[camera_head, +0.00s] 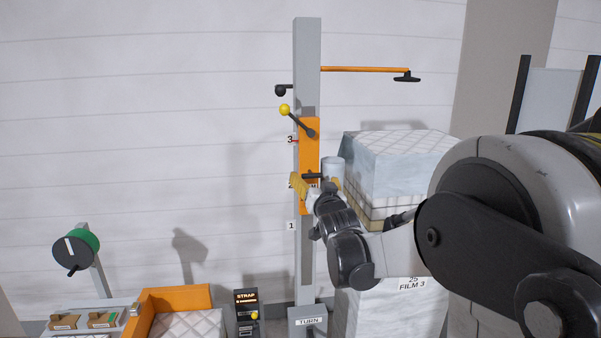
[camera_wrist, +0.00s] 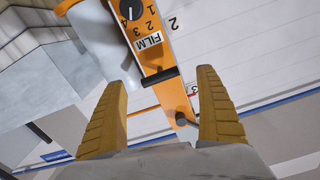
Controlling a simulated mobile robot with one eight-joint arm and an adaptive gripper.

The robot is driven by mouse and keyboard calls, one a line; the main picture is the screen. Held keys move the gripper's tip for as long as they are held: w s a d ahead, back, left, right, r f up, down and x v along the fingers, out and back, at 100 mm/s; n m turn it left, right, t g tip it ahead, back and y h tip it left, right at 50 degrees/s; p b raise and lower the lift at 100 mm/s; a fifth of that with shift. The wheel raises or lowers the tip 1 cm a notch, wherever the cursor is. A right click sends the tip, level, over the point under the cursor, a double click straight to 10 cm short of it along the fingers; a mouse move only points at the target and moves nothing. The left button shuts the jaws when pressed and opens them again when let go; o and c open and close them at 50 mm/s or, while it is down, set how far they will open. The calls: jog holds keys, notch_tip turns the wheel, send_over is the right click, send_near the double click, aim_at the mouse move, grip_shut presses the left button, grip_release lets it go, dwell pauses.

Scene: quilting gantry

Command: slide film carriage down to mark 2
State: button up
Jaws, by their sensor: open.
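The orange film carriage (camera_head: 309,150) sits on a grey upright column (camera_head: 307,50). Its red pointer (camera_head: 296,141) is level with mark 3 (camera_head: 290,139); mark 2 (camera_head: 291,185) is partly hidden by my gripper and mark 1 (camera_head: 291,226) is lower. A black lever with a yellow knob (camera_head: 284,109) points up-left from the carriage. In the wrist view the carriage (camera_wrist: 178,96) appears inverted, with a FILM label, a dial (camera_wrist: 131,10) and a black bar handle (camera_wrist: 155,77). My gripper (camera_wrist: 160,78) is open, with the handle showing between its yellow fingertips; contact cannot be told.
A wrapped stack (camera_head: 395,165) stands close right of the column. An orange arm (camera_head: 365,69) extends right near the column's top. A STRAP box (camera_head: 247,310), an orange bin (camera_head: 180,297) and a green-rimmed wheel (camera_head: 76,248) are lower left. The wall side left of the column looks clear.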

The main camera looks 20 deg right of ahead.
aim_at(311, 172)
jog(key=x, duration=0.5)
jog(key=shift+s, duration=0.1)
jog(key=c, duration=0.7)
jog(key=shift+f, duration=0.1)
jog(key=c, duration=1.1)
